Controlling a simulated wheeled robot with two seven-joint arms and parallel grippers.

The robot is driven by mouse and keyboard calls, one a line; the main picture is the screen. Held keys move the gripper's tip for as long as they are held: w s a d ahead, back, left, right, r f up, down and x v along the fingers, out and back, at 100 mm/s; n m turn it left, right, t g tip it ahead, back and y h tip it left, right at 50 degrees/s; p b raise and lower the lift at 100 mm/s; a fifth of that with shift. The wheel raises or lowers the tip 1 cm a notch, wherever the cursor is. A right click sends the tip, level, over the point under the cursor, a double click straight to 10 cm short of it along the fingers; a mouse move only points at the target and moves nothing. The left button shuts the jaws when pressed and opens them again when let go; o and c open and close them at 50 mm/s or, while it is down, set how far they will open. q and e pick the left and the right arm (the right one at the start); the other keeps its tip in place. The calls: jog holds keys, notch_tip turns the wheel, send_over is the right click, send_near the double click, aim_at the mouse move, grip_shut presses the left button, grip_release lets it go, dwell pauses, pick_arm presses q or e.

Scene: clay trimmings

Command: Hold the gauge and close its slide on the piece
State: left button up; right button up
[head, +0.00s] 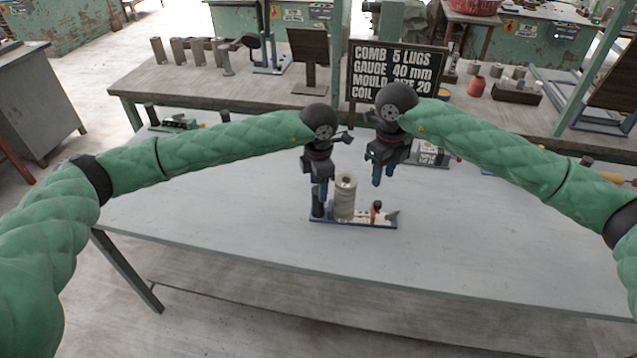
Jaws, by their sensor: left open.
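The gauge (357,221) is a blue-edged base lying on the grey table. A beige ribbed cylindrical piece (345,200) stands upright on it. A dark post (317,205) is at the gauge's left end. My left gripper (323,190) is open, pointing down at the dark post, left of the piece. My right gripper (383,178) points down above the slide, empty, its two fingers apart.
A black sign (395,75) with white lettering stands behind the arms. A green tool (178,124) lies at the table's back left. The table (480,240) is clear around the gauge.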

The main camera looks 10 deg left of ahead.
pick_arm(q)
jog(key=shift+f, duration=3.8)
grip_shut()
pick_arm(e)
grip_shut()
jog(key=n+y, duration=0.3)
jog(key=y, duration=0.2)
send_over(389, 222)
jog(key=s+d, duration=0.1)
jog(key=d, duration=0.1)
notch_tip(389, 222, down, 4)
jog(key=r, duration=0.1)
jog(key=s+d+n+t+y, duration=0.2)
jog(key=d+y, duration=0.2)
jog(key=d, duration=0.5)
jog(key=x, duration=1)
jog(key=shift+w+a+f, duration=0.1)
jog(key=a, duration=0.1)
jog(key=w+a, duration=0.1)
jog(key=shift+a, duration=0.9)
